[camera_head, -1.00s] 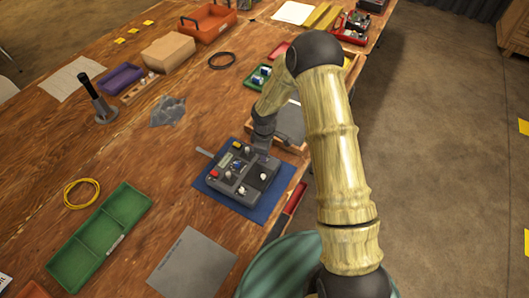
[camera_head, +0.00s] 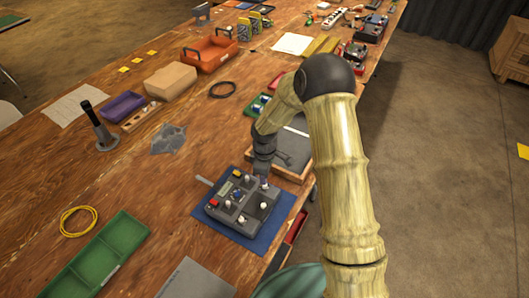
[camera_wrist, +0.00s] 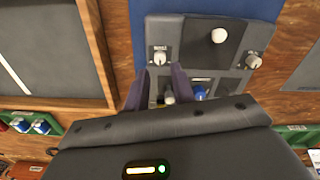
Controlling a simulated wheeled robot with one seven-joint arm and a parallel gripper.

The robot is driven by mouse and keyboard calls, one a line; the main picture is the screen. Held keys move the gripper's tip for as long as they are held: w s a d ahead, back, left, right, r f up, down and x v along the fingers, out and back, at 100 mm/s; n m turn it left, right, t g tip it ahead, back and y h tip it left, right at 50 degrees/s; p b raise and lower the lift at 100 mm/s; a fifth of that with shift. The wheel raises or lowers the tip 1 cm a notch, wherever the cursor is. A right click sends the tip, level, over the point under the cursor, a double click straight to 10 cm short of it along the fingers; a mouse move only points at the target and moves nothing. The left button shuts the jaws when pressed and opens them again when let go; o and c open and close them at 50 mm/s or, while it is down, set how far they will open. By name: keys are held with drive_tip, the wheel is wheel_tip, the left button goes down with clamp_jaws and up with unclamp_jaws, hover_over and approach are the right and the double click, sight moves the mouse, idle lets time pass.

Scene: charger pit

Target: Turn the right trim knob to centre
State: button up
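The grey control box (camera_head: 222,214) lies on a blue mat (camera_head: 278,222) at the table's edge. It has pale knobs, a red and a yellow button, and a blue part. In the wrist view, one small knob (camera_wrist: 160,58) has a label above it; a similar labelled knob (camera_wrist: 254,62) is to its right. A white ball-topped control (camera_wrist: 219,35) stands between them. I cannot tell for certain which knob is the right trim one. My gripper (camera_wrist: 159,73) is open, its two dark fingers apart, with tips near the left labelled knob. Contact is not clear. In the head view my gripper (camera_head: 264,174) is above the box's far right corner.
A wooden tray with a grey panel (camera_head: 292,148) stands close behind my gripper. A green tray (camera_head: 100,262) and a yellow cable ring (camera_head: 78,221) lie to the left. A red-handled object (camera_head: 297,227) is near the table edge. Bare tabletop lies left of the box.

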wheel_tip(320, 180, up, 13)
drive_tip(key=shift+b, duration=0.35)
idle(0.3)
drive_tip(key=s+d+r+m+t, duration=0.1)
drive_tip(key=s+d+r+m, duration=0.2)
drive_tip(key=s+d+m, duration=0.2)
drive_tip(key=s+d+r+m+t+p, duration=0.1)
drive_tip(key=s+d+r+m, duration=0.2)
drive_tip(key=s, duration=1.1)
drive_tip(key=d+m, duration=0.3)
drive_tip(key=m, duration=0.3)
drive_tip(key=shift+d+t, duration=0.3)
